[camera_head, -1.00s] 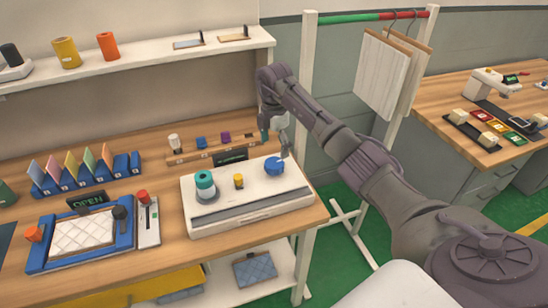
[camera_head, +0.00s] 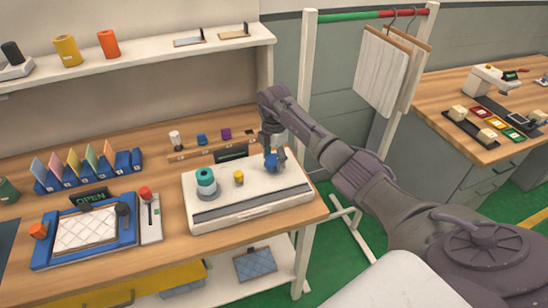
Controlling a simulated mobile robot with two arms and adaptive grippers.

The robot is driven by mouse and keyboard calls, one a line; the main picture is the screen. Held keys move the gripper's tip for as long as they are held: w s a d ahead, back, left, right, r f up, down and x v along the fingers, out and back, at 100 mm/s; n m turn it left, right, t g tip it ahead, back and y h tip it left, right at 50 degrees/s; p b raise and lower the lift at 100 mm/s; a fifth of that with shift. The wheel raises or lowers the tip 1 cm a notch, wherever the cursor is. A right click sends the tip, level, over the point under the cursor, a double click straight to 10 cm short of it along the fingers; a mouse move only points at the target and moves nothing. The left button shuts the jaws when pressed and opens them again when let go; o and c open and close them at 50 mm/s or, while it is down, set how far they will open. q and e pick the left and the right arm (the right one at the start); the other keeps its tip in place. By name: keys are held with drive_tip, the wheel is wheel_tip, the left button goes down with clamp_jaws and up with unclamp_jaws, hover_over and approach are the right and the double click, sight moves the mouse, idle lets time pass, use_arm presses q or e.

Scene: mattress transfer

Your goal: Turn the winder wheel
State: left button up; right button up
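The winder is a white box (camera_head: 240,208) at the right end of the bench. On its top stand a teal spool (camera_head: 205,178) at the left, a small yellow spool (camera_head: 239,177) in the middle and a blue wheel (camera_head: 270,163) at the right. My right gripper (camera_head: 273,157) points down at the blue wheel, its fingers at the wheel and partly covering it. I cannot tell whether the fingers are closed on it. My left gripper is not in view.
A white rack post (camera_head: 305,90) stands close to my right arm, with hanging panels (camera_head: 382,72) beside it. A rail with small blocks (camera_head: 203,151) lies behind the winder. A blue tray (camera_head: 130,233) with a quilted pad lies to the left.

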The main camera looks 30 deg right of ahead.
drive_tip(key=c, duration=0.3)
